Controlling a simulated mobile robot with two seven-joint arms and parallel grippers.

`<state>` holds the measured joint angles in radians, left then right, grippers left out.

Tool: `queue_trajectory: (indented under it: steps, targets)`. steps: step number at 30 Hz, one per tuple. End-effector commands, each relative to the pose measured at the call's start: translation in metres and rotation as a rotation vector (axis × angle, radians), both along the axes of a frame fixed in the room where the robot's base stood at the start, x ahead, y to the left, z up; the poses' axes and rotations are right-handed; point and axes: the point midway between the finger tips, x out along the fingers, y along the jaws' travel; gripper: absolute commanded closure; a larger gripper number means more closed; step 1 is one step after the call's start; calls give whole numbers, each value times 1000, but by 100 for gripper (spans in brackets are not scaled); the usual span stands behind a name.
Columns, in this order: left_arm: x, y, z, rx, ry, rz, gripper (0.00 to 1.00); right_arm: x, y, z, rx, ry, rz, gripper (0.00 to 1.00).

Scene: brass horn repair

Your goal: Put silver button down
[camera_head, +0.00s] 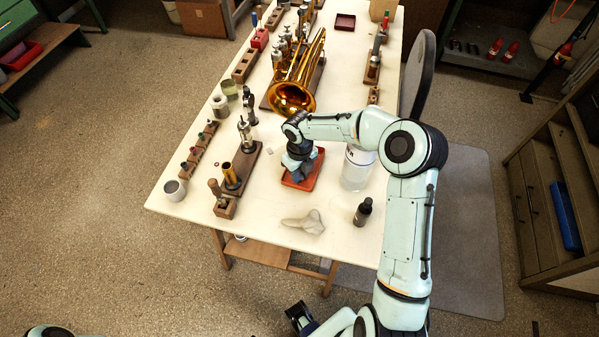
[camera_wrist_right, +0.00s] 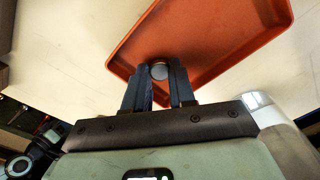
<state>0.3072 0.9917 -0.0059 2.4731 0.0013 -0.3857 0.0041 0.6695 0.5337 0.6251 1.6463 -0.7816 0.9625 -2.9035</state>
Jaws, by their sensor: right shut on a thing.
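The silver button (camera_wrist_right: 158,71) is a small round metal disc held between the fingertips of my right gripper (camera_wrist_right: 159,80) in the right wrist view. The gripper is shut on it, over the inside of an orange-red tray (camera_wrist_right: 215,45). I cannot tell whether the button touches the tray floor. In the head view, my right gripper (camera_head: 299,174) points down over the same tray (camera_head: 312,180) and hides the button. A dark part that looks like my left gripper (camera_head: 300,317) shows at the bottom edge; its fingers are unclear.
A brass horn (camera_head: 296,92) lies behind the tray. A clear white-labelled container (camera_head: 354,172) stands right of it, and a dark bottle (camera_head: 363,212) nearer the front. A pale cloth (camera_head: 304,223) lies in front. Wooden tool blocks (camera_head: 245,162) stand left.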

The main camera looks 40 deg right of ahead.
Motion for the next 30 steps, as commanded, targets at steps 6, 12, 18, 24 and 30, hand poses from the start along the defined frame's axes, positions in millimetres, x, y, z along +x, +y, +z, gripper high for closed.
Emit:
queue_trajectory:
  steps: [6, 12, 18, 24, 30]
  targets:
    - [0, 0, 0, 0, 0, 0, 57, 0, 0, 1, -1, -1, 0, 100]
    - [0, 0, 0, 0, 0, 0, 57, 0, 0, -2, -1, -1, 0, 65]
    - [0, 0, 0, 0, 0, 0, 57, 0, 0, -2, -1, -1, -1, 65]
    - [1, 0, 2, 0, -1, 0, 57, 1, 0, 11, -2, -4, -2, 65]
    - [4, 0, 9, 0, -4, 0, 57, 2, -1, 52, -4, -7, -2, 65]
